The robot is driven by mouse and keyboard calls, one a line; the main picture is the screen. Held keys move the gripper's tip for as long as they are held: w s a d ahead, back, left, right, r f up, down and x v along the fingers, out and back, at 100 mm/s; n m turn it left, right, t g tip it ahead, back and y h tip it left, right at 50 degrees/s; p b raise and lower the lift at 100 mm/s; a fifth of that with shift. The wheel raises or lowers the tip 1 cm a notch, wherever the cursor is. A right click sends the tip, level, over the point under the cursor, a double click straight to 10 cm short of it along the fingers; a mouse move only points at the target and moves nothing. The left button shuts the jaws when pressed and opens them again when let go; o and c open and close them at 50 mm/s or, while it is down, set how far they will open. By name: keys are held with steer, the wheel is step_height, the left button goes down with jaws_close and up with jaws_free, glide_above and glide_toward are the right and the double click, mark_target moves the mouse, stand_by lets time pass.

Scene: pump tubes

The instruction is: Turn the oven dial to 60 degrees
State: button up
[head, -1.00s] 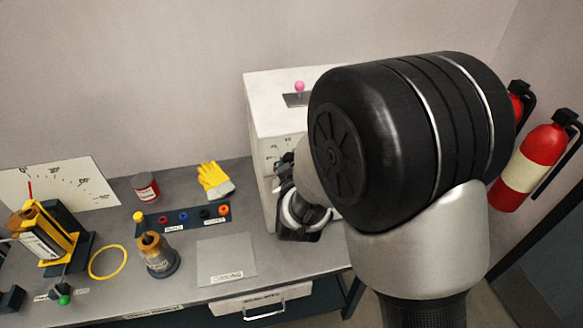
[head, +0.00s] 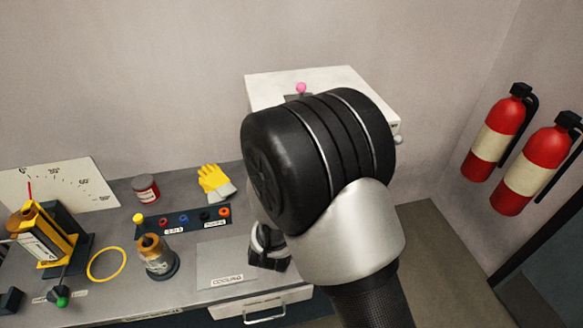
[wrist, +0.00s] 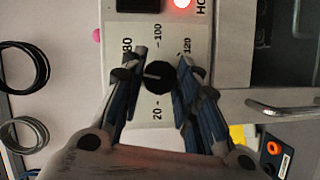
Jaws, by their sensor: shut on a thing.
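The oven (head: 345,78) is a white box at the back of the bench, its front mostly hidden by my arm in the head view. In the wrist view its black round dial (wrist: 158,78) sits between my two fingers, on a pale panel. The dial's white pointer line points left; 20 shows below, 80 at upper left, 100 above and 120 at upper right. The 60 mark is not visible, with a finger over that side. My gripper (wrist: 160,74) is shut on the dial.
A red light (wrist: 182,3) glows above the dial. A metal handle (wrist: 285,108) is at right in the wrist view. On the bench are a cooling plate (head: 226,262), a yellow glove (head: 212,180) and a brown-topped bottle (head: 155,255). Fire extinguishers (head: 495,135) hang at right.

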steer(key=shift+n+t, duration=0.4)
steer(key=shift+n, duration=0.5)
steer(key=o, duration=1.1)
steer(key=shift+c, duration=0.2)
steer(key=s+a, duration=0.1)
steer(key=s, duration=1.1)
steer(key=shift+a, duration=0.2)
steer(key=shift+w, duration=0.1)
